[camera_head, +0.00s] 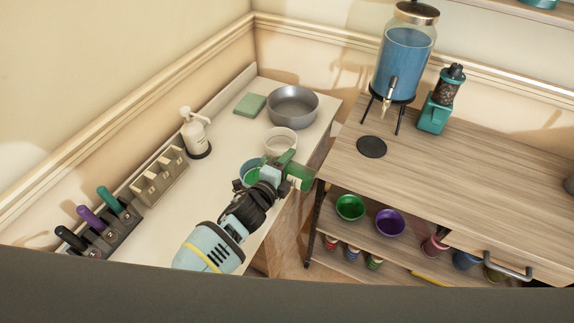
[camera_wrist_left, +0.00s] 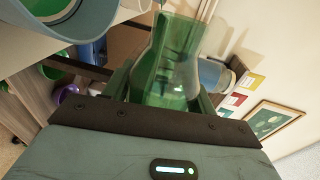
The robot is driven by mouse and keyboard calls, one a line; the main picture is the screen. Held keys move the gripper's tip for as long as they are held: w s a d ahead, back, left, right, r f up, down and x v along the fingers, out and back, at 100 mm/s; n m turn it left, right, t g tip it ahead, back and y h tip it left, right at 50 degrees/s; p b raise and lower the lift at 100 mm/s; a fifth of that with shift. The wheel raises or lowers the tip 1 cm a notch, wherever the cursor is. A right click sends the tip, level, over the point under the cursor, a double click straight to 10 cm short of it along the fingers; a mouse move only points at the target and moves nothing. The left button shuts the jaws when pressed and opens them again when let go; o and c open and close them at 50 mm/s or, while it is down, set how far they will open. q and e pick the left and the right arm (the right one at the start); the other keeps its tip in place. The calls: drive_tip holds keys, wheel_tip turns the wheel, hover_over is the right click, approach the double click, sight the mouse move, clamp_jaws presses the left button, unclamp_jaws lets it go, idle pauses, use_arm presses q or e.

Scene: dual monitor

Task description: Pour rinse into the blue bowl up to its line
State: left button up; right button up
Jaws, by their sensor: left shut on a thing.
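My left gripper (camera_head: 283,172) is shut on a green see-through flask (camera_head: 299,176), which also shows between the fingers in the left wrist view (camera_wrist_left: 172,75). Its exact tilt is hard to tell. The blue bowl (camera_head: 247,166) stands on the white counter, just left of the flask, partly hidden by my gripper and wrist. Green shows inside it. In the left wrist view, a pale blue rim with green inside, likely this bowl (camera_wrist_left: 88,22), is at the upper left. I cannot make out its line or any stream. My right gripper is not in view.
A cream bowl (camera_head: 281,140) and a grey basin (camera_head: 292,106) stand behind. A wooden table (camera_head: 462,160) with a blue-filled dispenser (camera_head: 404,62) is right, with green (camera_head: 350,207) and purple (camera_head: 390,222) bowls below.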

use_arm(q)
drive_tip(key=shift+r, duration=0.2)
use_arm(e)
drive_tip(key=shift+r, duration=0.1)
use_arm(q)
drive_tip(key=shift+r+n, duration=0.15)
drive_tip(key=shift+n, duration=0.25)
idle(1.0)
drive_tip(key=shift+f+m+b, duration=0.5)
drive_tip(key=shift+f+m, duration=0.4)
drive_tip(key=shift+f+m+b, duration=0.55)
drive_tip(key=shift+f+m, duration=0.05)
drive_tip(key=shift+m, duration=0.3)
drive_tip(key=shift+m+t+y, duration=0.3)
drive_tip(key=shift+m, duration=0.1)
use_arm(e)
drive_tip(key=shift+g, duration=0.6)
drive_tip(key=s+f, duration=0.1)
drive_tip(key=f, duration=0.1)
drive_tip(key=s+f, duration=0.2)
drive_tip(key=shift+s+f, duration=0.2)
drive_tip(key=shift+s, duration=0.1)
use_arm(q)
drive_tip(key=shift+d+r, duration=0.1)
drive_tip(key=shift+r, duration=0.05)
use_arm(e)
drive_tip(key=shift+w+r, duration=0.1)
